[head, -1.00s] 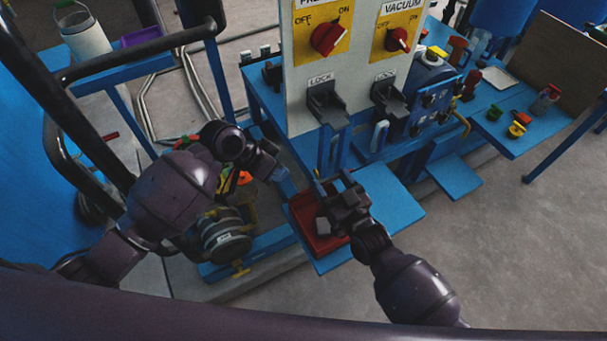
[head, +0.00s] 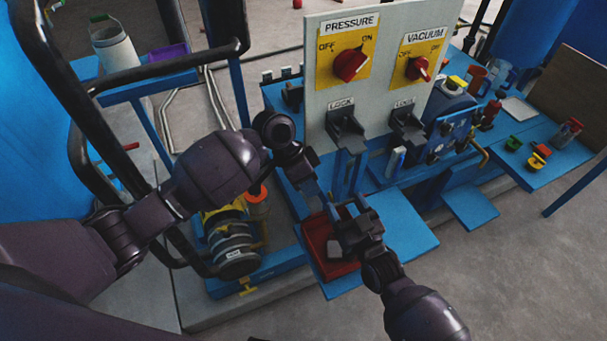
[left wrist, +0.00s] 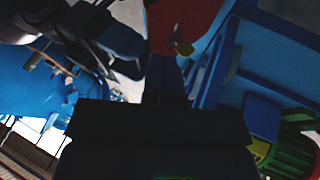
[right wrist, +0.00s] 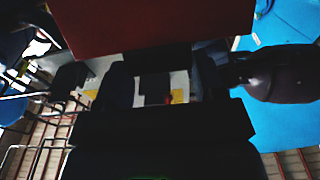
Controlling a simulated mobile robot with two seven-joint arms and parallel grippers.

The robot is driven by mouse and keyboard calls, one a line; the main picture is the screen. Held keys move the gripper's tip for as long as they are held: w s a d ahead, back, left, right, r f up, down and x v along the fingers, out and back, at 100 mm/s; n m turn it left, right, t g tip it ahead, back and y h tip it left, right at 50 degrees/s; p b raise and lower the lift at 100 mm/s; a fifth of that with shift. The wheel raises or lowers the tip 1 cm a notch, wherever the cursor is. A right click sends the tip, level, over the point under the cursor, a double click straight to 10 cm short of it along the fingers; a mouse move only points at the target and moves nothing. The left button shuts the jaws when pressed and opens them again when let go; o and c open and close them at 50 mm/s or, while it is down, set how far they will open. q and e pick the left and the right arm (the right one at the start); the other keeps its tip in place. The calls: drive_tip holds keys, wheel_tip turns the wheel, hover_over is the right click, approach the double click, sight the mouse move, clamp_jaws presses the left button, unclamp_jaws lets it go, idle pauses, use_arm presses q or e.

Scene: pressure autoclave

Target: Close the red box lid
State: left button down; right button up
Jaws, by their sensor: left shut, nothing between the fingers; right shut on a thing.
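The red box (head: 317,234) sits on a blue shelf below the white switch panel. Its inside shows partly; my right gripper covers its right side. My right gripper (head: 343,214) is over the box and shut on part of it; I cannot tell whether that is lid or wall. A red panel (right wrist: 150,25) fills the top of the right wrist view, close to the fingers. My left gripper (head: 318,203) is shut and empty, just behind the box's far left edge. The left wrist view shows a red part (left wrist: 185,20) with a small yellowish piece, near the fingers.
The white panel (head: 375,100) with red PRESSURE and VACUUM knobs stands behind the box. The blue shelf (head: 405,225) is clear right of the box. A cylindrical metal unit (head: 235,250) is at left. Small coloured items (head: 535,158) lie on the blue table at right.

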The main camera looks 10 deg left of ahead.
use_arm(q)
drive_tip(key=shift+x, duration=2.2)
use_arm(e)
drive_tip(key=shift+s+f, duration=0.1)
drive_tip(key=shift+f, duration=0.25)
